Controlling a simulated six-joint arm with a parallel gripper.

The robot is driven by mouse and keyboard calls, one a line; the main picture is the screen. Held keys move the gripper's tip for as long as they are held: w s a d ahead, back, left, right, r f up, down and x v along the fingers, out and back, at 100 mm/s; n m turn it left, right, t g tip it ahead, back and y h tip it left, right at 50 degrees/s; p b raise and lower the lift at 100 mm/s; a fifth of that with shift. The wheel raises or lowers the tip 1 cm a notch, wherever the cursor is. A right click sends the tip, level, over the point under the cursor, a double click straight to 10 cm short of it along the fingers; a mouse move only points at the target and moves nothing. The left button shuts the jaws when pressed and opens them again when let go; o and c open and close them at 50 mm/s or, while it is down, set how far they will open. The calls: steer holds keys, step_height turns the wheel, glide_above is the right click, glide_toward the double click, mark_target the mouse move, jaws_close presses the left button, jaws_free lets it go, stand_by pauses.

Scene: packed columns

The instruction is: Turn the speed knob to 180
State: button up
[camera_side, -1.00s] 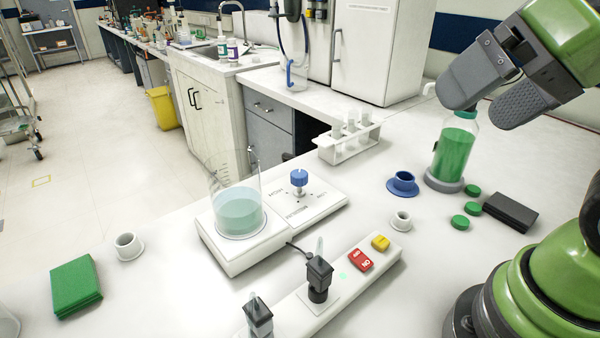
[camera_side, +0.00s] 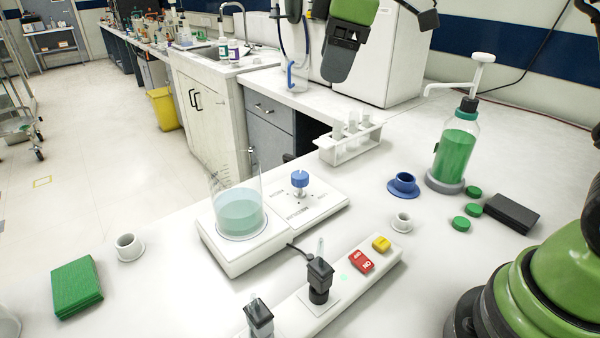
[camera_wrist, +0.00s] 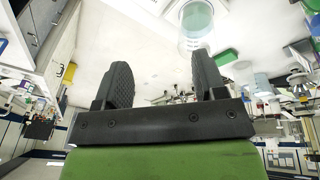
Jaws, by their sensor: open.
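The blue speed knob (camera_side: 299,179) stands on the right part of a white stirrer plate (camera_side: 236,262), with printed marks around it that are too small to read. A glass beaker (camera_side: 240,214) of pale teal liquid sits on the plate's left part. My gripper (camera_side: 335,72) is at the top of the side view, high above and behind the knob, holding nothing. In the wrist view, its two dark fingers (camera_wrist: 160,85) stand wide apart, with the beaker (camera_wrist: 196,20) beyond them.
A white power strip (camera_side: 335,300) with black plugs and red and yellow switches lies in front of the plate. A white tube rack (camera_side: 350,147) stands behind it.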

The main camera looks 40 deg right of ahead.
steer(key=w+f+n+g, duration=0.1)
steer(key=w+f+n, duration=0.3)
steer(key=w+f, duration=0.15)
steer(key=n+g+h, duration=0.1)
steer(key=n+g, duration=0.1)
steer(key=n, duration=0.3)
glide_above(300, 174)
step_height(300, 174, down, 10)
steer(key=shift+f, duration=0.25)
step_height(300, 174, down, 9)
steer(key=shift+f, duration=0.15)
steer(key=c, duration=0.9)
